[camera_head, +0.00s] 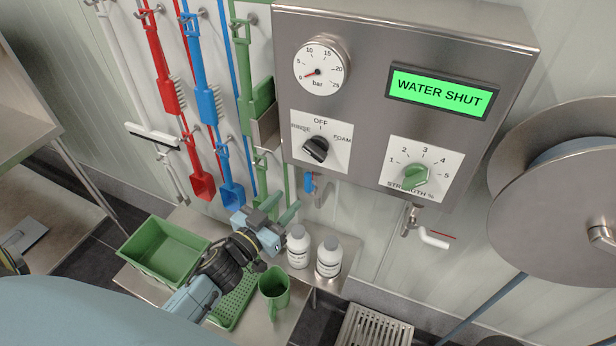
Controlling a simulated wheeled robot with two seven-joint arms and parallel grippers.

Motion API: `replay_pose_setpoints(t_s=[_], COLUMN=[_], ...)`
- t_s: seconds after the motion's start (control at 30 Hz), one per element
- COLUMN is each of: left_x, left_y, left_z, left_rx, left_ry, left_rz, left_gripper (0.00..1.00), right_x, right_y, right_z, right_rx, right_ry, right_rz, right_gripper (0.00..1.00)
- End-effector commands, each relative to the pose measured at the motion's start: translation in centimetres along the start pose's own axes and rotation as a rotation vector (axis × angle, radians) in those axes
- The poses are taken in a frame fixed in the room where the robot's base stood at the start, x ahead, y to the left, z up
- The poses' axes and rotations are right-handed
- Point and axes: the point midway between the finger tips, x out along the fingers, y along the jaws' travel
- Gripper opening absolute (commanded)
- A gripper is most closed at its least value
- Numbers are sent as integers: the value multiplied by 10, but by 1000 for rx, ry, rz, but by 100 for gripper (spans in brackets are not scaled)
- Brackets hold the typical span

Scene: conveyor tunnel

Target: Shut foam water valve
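The steel control box (372,55) on the wall has a lit green display (437,91) reading "WATER SHUT". Its gauge (319,70) needle points near 0 bar. A black selector knob (316,149) sits below the OFF mark, and a green strength knob (415,176) is at its right. Under the box is a small valve with a blue handle (309,182), hanging downward. A pipe with a white-ended lever (433,238) is farther right. My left gripper (282,206) is below and left of the blue handle, fingers apart, apparently empty. My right gripper is not in view.
A steel shelf (133,283) holds a green tub (164,250), a green mat, a green jug (273,287) and two white bottles (299,247) close to my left gripper. Coloured brushes and scoops hang at left. A hose reel (560,200) stands at right.

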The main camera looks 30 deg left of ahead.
Motion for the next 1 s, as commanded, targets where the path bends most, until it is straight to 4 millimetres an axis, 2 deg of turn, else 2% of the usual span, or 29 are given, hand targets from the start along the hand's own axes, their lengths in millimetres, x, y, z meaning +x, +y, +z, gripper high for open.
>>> replay_pose_setpoints(t_s=[0.03, 0.2, 0.4, 0.5, 0.63, 0.9, 0.93, 1.0], left_x=[12, 48, 80, 89, 96, 97, 97, 97], left_y=[0, 0, 0, 0, 0, 0, 0, 0], left_z=[-2, -2, 0, 0, 0, 1, 1, 1], left_rx=[1, 0, -1, -1, 1, 0, 0, 0], left_ry=[3, 2, 0, -1, -1, -2, -2, -2], left_rz=[0, -1, -1, -1, 0, 0, 0, 0], left_gripper=[36, 36, 36, 36, 36, 36, 35, 26], right_x=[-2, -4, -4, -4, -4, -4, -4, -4], right_y=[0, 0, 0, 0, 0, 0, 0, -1], right_z=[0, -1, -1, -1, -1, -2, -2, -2], right_rx=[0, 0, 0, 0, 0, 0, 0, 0], right_ry=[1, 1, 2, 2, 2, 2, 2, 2], right_rz=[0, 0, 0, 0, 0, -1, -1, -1], right_gripper=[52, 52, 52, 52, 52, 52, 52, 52])
